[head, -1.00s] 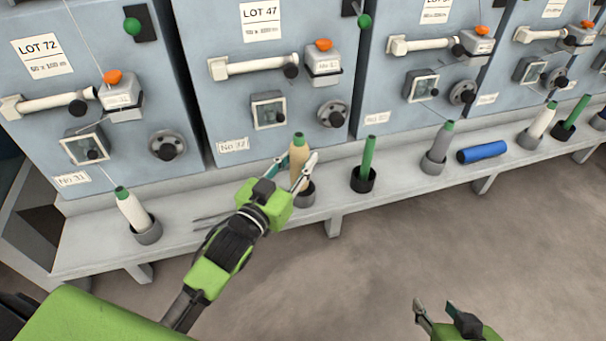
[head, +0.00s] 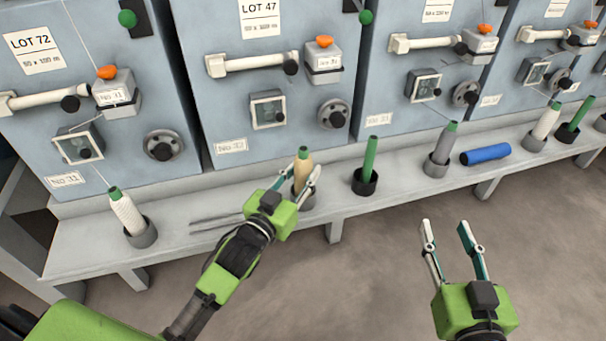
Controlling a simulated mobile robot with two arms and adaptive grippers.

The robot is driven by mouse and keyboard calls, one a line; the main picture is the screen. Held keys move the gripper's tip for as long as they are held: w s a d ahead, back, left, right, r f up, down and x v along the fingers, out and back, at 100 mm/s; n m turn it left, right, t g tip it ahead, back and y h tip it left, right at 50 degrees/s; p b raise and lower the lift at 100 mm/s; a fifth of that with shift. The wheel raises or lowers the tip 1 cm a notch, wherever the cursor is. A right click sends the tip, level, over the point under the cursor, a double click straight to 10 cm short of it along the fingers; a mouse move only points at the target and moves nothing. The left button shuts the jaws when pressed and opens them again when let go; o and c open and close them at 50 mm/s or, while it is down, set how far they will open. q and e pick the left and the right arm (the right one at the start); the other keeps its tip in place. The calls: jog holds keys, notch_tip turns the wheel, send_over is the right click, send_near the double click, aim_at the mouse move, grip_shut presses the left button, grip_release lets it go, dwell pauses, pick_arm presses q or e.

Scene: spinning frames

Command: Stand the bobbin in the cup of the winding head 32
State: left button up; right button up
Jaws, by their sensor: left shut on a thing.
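The bobbin (head: 302,170) is tan with a green tip and stands roughly upright. My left gripper (head: 299,177) is shut on it from the front. The bobbin is over or in the grey cup (head: 309,202) on the ledge below the winding head 32 (head: 281,92). The gripper hides much of the cup and the bobbin's lower end, so I cannot tell whether it rests on the cup's bottom. My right gripper (head: 446,228) is open and empty over the floor at the lower right.
On the ledge (head: 268,222), a white bobbin (head: 127,213) stands in a cup at left. To the right are a green tube (head: 370,155) in a black cup, a grey bobbin (head: 442,145) and a lying blue cylinder (head: 485,154). The floor in front is clear.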

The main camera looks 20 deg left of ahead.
pick_arm(q)
jog(key=shift+f, duration=0.25)
pick_arm(e)
jog(key=shift+r, duration=0.35)
pick_arm(q)
jog(key=o, duration=1.2)
jog(key=shift+c, duration=0.2)
pick_arm(e)
jog(key=shift+a+r+t, duration=0.1)
jog(key=shift+r+t, duration=0.1)
jog(key=shift+t, duration=0.1)
